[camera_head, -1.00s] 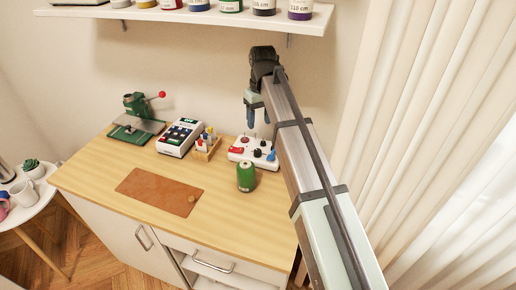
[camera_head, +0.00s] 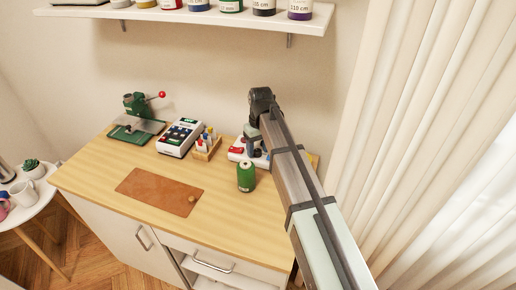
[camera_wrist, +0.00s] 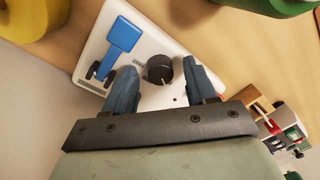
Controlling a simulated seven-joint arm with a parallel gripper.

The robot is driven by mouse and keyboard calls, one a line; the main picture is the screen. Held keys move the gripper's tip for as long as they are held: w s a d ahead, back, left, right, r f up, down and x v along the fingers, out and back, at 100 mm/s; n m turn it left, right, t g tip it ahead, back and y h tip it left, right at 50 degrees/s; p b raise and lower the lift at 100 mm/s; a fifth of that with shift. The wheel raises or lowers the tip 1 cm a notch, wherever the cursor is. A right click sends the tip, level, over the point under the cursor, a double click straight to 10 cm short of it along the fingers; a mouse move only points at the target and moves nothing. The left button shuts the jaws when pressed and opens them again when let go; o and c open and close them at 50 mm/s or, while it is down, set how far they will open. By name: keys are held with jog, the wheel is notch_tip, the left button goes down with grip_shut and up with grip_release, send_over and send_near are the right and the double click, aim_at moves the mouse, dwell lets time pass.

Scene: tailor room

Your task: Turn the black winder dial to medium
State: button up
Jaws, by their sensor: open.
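The white winder box (camera_head: 236,152) stands at the back right of the wooden table, partly hidden by my arm in the head view. In the wrist view its white top (camera_wrist: 148,42) shows a blue lever (camera_wrist: 124,36) and the round black dial (camera_wrist: 159,69). My gripper (camera_wrist: 157,72) is open, with one blue fingertip on each side of the dial and a gap on both sides. Whether the fingers are down at the dial's height I cannot tell. The dial's pointer setting cannot be read.
A green thread spool (camera_head: 246,177) stands just in front of the winder. A small wooden holder (camera_head: 207,149) and a white keypad device (camera_head: 180,137) stand to its left. A brown leather mat (camera_head: 158,191) lies on the table. A shelf (camera_head: 190,16) hangs above.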

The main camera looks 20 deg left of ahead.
jog(key=shift+f, duration=0.1)
jog(key=shift+c, duration=0.3)
grip_shut()
dwell(0.4)
jog(key=m, duration=0.5)
jog(key=shift+s+m, duration=0.1)
jog(key=shift+m, duration=0.2)
jog(key=m, duration=0.5)
jog(key=shift+m, duration=0.3)
